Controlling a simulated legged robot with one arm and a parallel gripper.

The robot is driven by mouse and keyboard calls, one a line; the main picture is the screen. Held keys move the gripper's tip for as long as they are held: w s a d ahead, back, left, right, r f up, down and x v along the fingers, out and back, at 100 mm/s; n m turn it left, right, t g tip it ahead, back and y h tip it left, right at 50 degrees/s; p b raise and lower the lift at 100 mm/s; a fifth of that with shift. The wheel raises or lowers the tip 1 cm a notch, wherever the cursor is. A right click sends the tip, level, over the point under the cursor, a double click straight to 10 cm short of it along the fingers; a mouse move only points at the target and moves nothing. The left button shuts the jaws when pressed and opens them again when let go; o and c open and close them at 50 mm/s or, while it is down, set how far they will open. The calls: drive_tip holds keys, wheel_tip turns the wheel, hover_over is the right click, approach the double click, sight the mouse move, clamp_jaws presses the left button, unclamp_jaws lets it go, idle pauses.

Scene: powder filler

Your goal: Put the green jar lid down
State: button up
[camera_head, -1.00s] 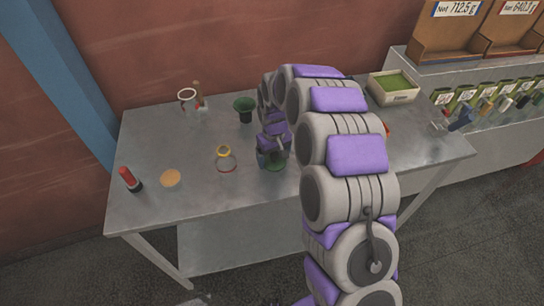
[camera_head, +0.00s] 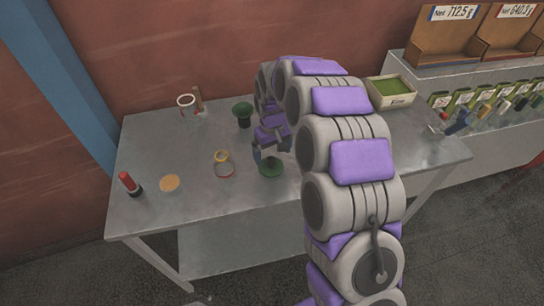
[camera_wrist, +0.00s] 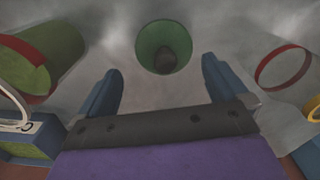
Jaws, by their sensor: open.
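The green jar lid (camera_head: 270,168) is a dark green disc resting on the grey table, below the end of my arm in the head view.
A green jar with a red rim (camera_wrist: 45,50) is left in the wrist view.

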sight(269, 157)
drive_tip(key=r, duration=0.2)
drive_tip(key=r+p, duration=0.1)
drive_tip(key=r, duration=0.1)
drive_tip(key=a+r, duration=0.1)
drive_tip(key=r, duration=0.1)
drive_tip(key=shift+r, duration=0.2)
drive_tip(key=s+d+r+m, duration=0.1)
drive_tip(key=s+d+r, duration=0.25)
drive_tip(key=s, duration=0.35)
drive_tip(key=s+d+r+m+g, duration=0.1)
drive_tip(key=s+d+r, duration=0.25)
drive_tip(key=s, duration=0.35)
drive_tip(key=s+d+r+m, duration=0.1)
drive_tip(key=s+d+r, duration=0.2)
drive_tip(key=s+d, duration=0.25)
drive_tip(key=s+d+m, duration=0.1)
drive_tip(key=s+d, duration=0.1)
drive_tip(key=s, duration=0.8)
drive_tip(key=s+d+m, duration=0.2)
drive_tip(key=s, duration=0.8)
drive_tip(key=shift+s+d+f+g, duration=0.15)
drive_tip(key=shift+s+f+g, duration=0.05)
drive_tip(key=shift+f+g, duration=0.2)
